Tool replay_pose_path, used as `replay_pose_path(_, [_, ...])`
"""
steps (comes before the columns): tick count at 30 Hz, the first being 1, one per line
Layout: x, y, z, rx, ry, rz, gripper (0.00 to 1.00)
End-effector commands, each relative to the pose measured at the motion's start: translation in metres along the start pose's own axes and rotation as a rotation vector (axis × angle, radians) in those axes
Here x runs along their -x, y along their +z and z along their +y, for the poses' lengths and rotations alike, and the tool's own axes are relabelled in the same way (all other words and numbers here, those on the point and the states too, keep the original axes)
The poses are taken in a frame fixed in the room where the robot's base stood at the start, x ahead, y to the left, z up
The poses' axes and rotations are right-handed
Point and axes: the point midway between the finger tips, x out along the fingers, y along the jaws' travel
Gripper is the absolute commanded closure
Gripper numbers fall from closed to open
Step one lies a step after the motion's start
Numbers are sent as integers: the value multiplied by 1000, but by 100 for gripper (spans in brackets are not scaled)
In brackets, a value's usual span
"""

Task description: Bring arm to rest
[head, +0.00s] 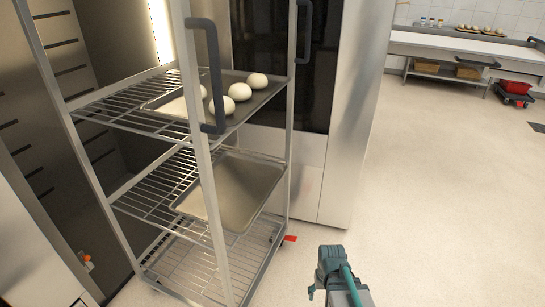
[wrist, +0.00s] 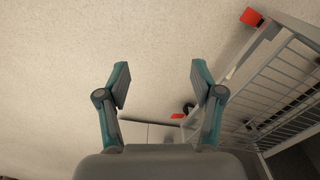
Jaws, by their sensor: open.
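My gripper (wrist: 160,85) is open and empty in the wrist view, its two teal and grey fingers spread apart over bare floor. In the head view, part of my arm with its teal end shows at the bottom, right of the rack; the fingers cannot be made out there. The wire-shelf rack (head: 202,165) stands at the left of the head view, apart from my arm. In the wrist view the rack (wrist: 285,95) shows at the right, beside my gripper.
Dough balls (head: 240,92) lie on a tray (head: 262,98) on the rack's upper shelf. An empty tray (head: 236,190) lies on the shelf below. A steel-framed oven cabinet (head: 345,120) stands behind. A counter (head: 450,47) and a red bin (head: 516,87) are far right. The floor (head: 440,190) right of the rack is clear.

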Motion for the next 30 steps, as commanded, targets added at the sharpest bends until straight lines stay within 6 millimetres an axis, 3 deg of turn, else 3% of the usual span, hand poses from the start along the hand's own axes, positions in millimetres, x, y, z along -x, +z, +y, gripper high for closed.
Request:
replay_pose_path(11, [-57,67,0,9,4,-213,33])
replay_pose_path(17, [-93,119,1,9,3,-378,33])
replay_pose_path(20, [-116,158,1,11,2,-501,33])
replay_pose_path(24, [-144,225,1,12,1,-713,33])
replay_pose_path(30, [-161,305,2,14,-1,-988,33])
